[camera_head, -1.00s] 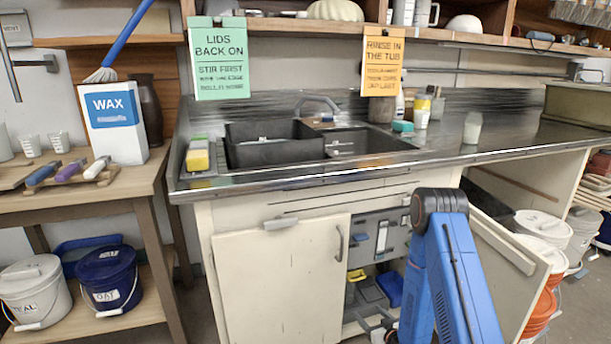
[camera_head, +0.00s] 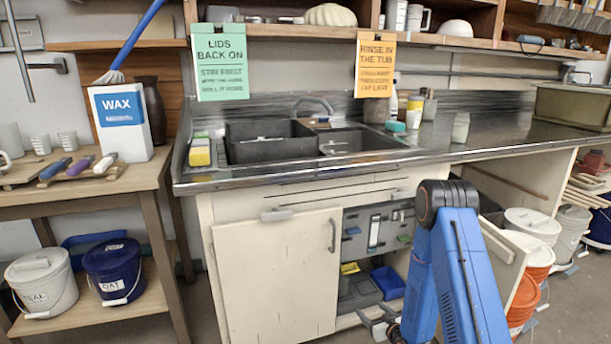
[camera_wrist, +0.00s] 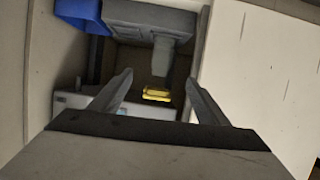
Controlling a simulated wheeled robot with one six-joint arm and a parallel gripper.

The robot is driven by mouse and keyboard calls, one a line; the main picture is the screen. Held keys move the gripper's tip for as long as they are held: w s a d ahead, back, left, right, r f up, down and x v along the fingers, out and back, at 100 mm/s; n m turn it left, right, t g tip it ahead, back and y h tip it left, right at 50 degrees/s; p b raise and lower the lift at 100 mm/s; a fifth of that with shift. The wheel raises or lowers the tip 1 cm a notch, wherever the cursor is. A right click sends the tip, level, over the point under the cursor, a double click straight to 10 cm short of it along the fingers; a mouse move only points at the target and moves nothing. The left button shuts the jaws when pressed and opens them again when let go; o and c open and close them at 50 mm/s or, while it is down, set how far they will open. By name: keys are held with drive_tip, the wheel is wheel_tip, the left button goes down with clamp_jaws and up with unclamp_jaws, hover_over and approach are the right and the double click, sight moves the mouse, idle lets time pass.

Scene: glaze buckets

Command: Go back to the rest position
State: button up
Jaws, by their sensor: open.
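My gripper (camera_head: 380,322) is low in front of the open cupboard under the sink, partly hidden by my blue arm in the head view. In the wrist view its two fingers (camera_wrist: 157,85) stand apart with nothing between them. Beyond them are a yellow item (camera_wrist: 156,94) and a blue bin (camera_wrist: 80,14) inside the cupboard. The blue bin (camera_head: 388,282) also shows in the head view, beside a dark grey bin (camera_head: 360,288).
The left cupboard door (camera_head: 275,280) is closer to the wrist on its right side (camera_wrist: 250,85). An open door (camera_head: 502,255) stands right of my arm. White-lidded buckets (camera_head: 532,222) are at the right. A table (camera_head: 60,200) with buckets below is at the left.

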drive_tip(key=s+d+r+m+g+h, duration=0.15)
drive_tip(key=s+r, duration=0.25)
drive_tip(key=r, duration=0.6)
drive_tip(key=s+d+r+g+h, duration=0.1)
drive_tip(key=s+d+r, duration=0.15)
drive_tip(key=r, duration=0.75)
drive_tip(key=s+d+r+g+h, duration=0.15)
drive_tip(key=s+r, duration=0.35)
drive_tip(key=r, duration=0.5)
drive_tip(key=s+r+g, duration=0.1)
drive_tip(key=s+r, duration=0.3)
drive_tip(key=s, duration=0.7)
drive_tip(key=s+a+r+m+g, duration=0.1)
drive_tip(key=s+r, duration=0.3)
drive_tip(key=s, duration=0.8)
drive_tip(key=s+a+r+m+g, duration=0.1)
drive_tip(key=s+r, duration=0.3)
drive_tip(key=s, duration=0.8)
drive_tip(key=shift+a+g, duration=0.25)
drive_tip(key=shift+g, duration=0.55)
